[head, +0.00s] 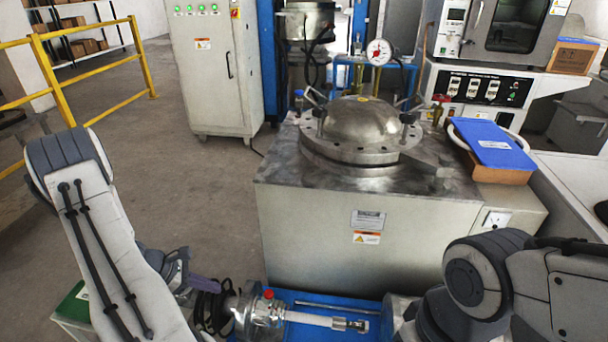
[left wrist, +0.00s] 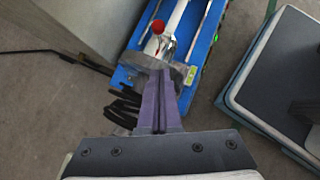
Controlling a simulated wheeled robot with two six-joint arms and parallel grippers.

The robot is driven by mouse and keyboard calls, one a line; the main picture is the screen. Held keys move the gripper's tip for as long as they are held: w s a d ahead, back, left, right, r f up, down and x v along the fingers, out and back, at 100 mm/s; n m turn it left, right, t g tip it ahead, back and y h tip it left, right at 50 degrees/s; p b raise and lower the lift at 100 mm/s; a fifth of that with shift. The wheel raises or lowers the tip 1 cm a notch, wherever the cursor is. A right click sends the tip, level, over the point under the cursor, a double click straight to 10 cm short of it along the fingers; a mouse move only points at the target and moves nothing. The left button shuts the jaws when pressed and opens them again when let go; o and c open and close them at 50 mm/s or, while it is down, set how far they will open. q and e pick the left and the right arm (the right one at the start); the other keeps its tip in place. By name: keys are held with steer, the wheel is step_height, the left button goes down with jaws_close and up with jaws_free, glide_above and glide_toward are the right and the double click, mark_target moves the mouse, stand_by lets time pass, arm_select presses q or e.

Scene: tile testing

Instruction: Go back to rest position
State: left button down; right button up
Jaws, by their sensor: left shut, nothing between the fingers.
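My left gripper (head: 208,287) is at the lower left in the head view, near the left end of a blue tray (head: 345,331) on the floor side of the machine. In the left wrist view my left gripper (left wrist: 159,80) has its purple fingers together with nothing between them. The fingertips point toward a metal disc-like end (left wrist: 152,62) of the equipment in the tray; I cannot tell if they touch it. My right arm shows at the lower right, but its gripper is out of view.
A steel test vessel with a domed lid (head: 362,122) stands ahead on a metal cabinet (head: 320,235). A blue folder (head: 492,143) lies on a box at right. A yellow railing (head: 100,62) runs at left. The floor (head: 195,195) between railing and cabinet is clear.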

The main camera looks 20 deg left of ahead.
arm_select(q)
steer(key=w+d+r+m+g, duration=0.1)
steer(key=d+r+m+g, duration=0.1)
steer(key=d+r+m, duration=0.5)
steer(key=w+d+r+m+g+y, duration=0.1)
steer(key=d+r+m+g, duration=0.2)
steer(key=d, duration=0.6)
steer(key=w+d+r+m+g, duration=0.1)
steer(key=d+r+m, duration=0.4)
steer(key=d+m, duration=0.25)
steer(key=s+d+r+m+y, duration=0.2)
steer(key=s+d+r+m, duration=0.2)
steer(key=s+d+m, duration=0.3)
steer(key=s+d+r+m+y, duration=0.2)
steer(key=s+d+r+m, duration=0.2)
steer(key=s+d+m, duration=0.35)
step_height(320, 180, up, 23)
steer(key=a+m+p, duration=0.1)
steer(key=a+p, duration=0.1)
steer(key=p, duration=2.1)
steer(key=shift+r+t, duration=0.15)
steer(key=shift+t, duration=0.25)
steer(key=shift+s, duration=0.1)
steer(key=shift+a, duration=0.15)
